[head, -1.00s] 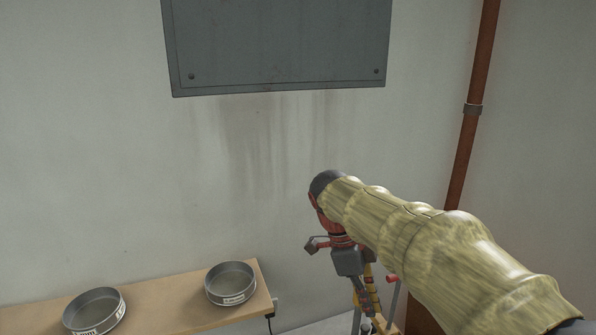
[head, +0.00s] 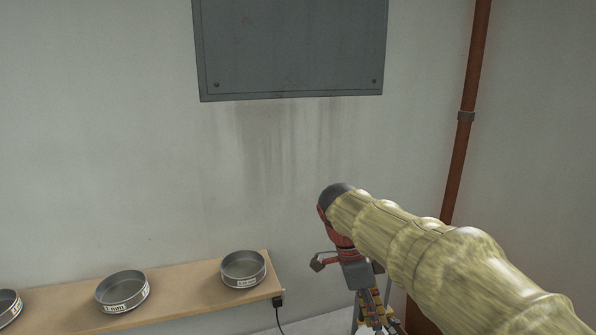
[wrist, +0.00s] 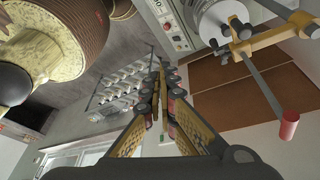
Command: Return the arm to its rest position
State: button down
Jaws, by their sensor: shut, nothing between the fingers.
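My arm, in a yellowish sleeve, reaches in from the lower right of the head view. My gripper (wrist: 160,78) points away from the wrist camera with its fingertips together and nothing between them. In the head view its fingers are hard to make out below the dark and red wrist, where they overlap a yellow stand behind. The gripper touches nothing that I can see.
A wooden shelf (head: 190,296) at the lower left holds round metal sieves (head: 122,291), (head: 243,269). A grey panel (head: 290,45) hangs on the wall above. A rust-brown pipe (head: 466,115) runs down the right corner. The wrist view shows a rack of pale items (wrist: 122,82).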

jog(key=s+d+f+n+t+y+b, duration=0.1)
jog(key=s+f+n+t+y+b, duration=0.1)
jog(key=s+f+n+b, duration=0.7)
jog(key=s+d+f+n+t+y+b, duration=0.1)
jog(key=s+d+f+n+t+b, duration=0.1)
jog(key=s+f+n+t+b, duration=0.3)
jog(key=s+f+n+b, duration=0.4)
jog(key=s+f+n, duration=0.1)
jog(key=f, duration=0.1)
jog(key=shift+s+f+n+y, duration=0.3)
jog(key=shift+s+n+y, duration=0.1)
